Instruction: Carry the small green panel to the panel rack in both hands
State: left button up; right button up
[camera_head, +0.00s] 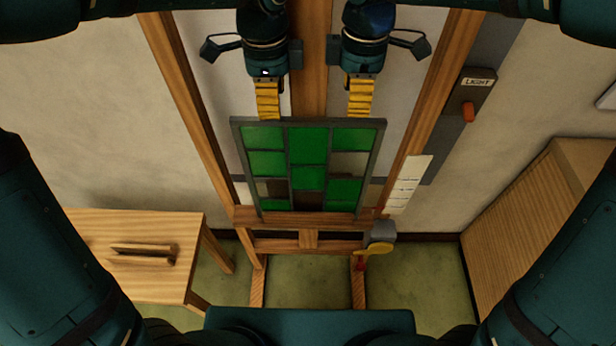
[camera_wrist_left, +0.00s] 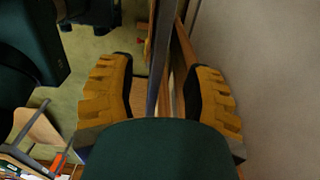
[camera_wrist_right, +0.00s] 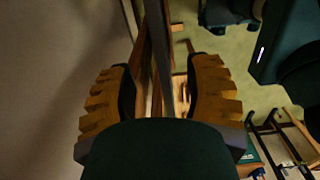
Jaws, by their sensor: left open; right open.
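The small green panel (camera_head: 307,158), a dark-framed leaded grid of green panes with a few clear or brownish ones, leans upright on the wooden easel (camera_head: 300,218). My left gripper (camera_head: 268,116) is open at the left part of its top edge, and my right gripper (camera_head: 359,115) is open at the right part. In the left wrist view the panel's thin edge (camera_wrist_left: 164,60) runs between the spread yellow fingers. In the right wrist view the edge (camera_wrist_right: 160,45) also lies between the open fingers. A slotted wooden holder (camera_head: 143,254), perhaps the panel rack, is on the left table.
The wooden table (camera_head: 90,222) stands at the lower left. A slatted wooden cabinet (camera_head: 540,220) is at the right. A light switch box (camera_head: 474,92) and a paper chart (camera_head: 408,184) hang right of the easel. Green floor (camera_head: 410,280) shows between the furniture.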

aim_at(277, 138)
pick_arm(q)
notch_tip(277, 138, down, 11)
jog(key=shift+r, duration=0.2)
pick_arm(e)
notch_tip(277, 138, down, 11)
jog(key=shift+r, duration=0.2)
pick_arm(q)
grip_shut()
pick_arm(e)
grip_shut()
